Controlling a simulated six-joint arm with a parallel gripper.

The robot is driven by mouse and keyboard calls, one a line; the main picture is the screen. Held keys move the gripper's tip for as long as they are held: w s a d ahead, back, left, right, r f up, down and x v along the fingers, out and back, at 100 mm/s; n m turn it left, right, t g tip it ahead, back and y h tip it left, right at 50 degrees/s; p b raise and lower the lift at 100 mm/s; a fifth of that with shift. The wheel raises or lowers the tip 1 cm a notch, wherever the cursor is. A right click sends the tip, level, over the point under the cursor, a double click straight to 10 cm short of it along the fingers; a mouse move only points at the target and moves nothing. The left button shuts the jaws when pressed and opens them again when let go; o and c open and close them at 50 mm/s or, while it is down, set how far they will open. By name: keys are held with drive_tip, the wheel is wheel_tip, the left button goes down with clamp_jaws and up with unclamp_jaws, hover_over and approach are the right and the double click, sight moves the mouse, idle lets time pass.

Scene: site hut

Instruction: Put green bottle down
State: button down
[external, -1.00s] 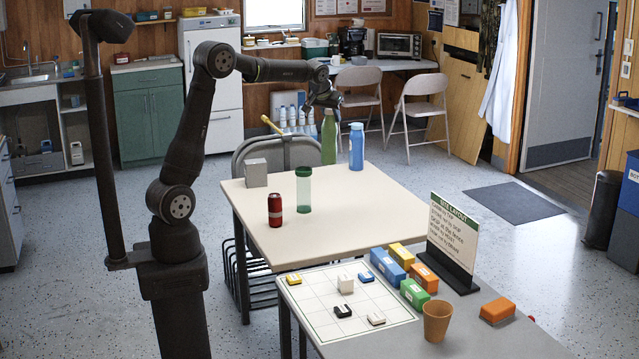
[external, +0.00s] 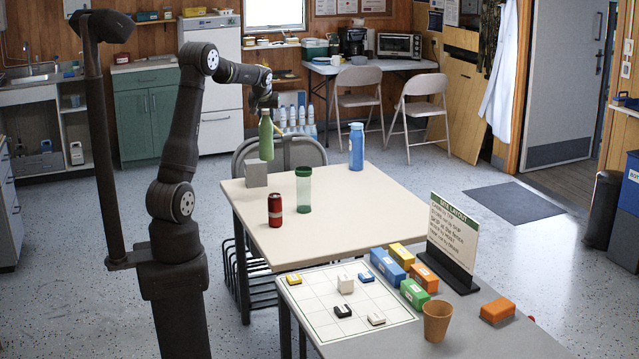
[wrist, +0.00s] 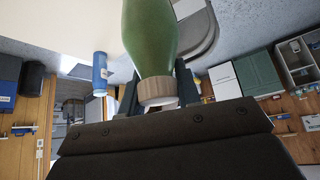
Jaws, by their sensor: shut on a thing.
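The green bottle (external: 266,138) hangs upright from my gripper (external: 266,104) in the external view, at the far left part of the table. My gripper is shut on its neck, near the cap. In the picture the bottle's base is just above the grey box; I cannot tell the exact height over the table. In the wrist view the green bottle (wrist: 152,35) fills the upper middle, with its beige cap (wrist: 157,91) between the fingers.
On the table (external: 345,205) stand a grey box (external: 256,174), a clear green tumbler (external: 304,190), a red can (external: 275,210) and a blue bottle (external: 356,147). A chair (external: 300,152) is behind. The table's middle and right are clear.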

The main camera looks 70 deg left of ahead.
sight(265, 145)
wheel_tip(265, 145, down, 18)
drive_tip(key=shift+r, duration=0.2)
idle(0.4)
drive_tip(key=c, duration=1.1)
unclamp_jaws()
drive_tip(key=shift+f, duration=0.1)
drive_tip(key=shift+o, duration=0.2)
drive_tip(key=shift+d+r, duration=0.2)
drive_tip(key=shift+r, duration=0.3)
drive_tip(key=v, duration=1.1)
drive_tip(key=shift+s+r, duration=0.1)
drive_tip(key=shift+s, duration=0.05)
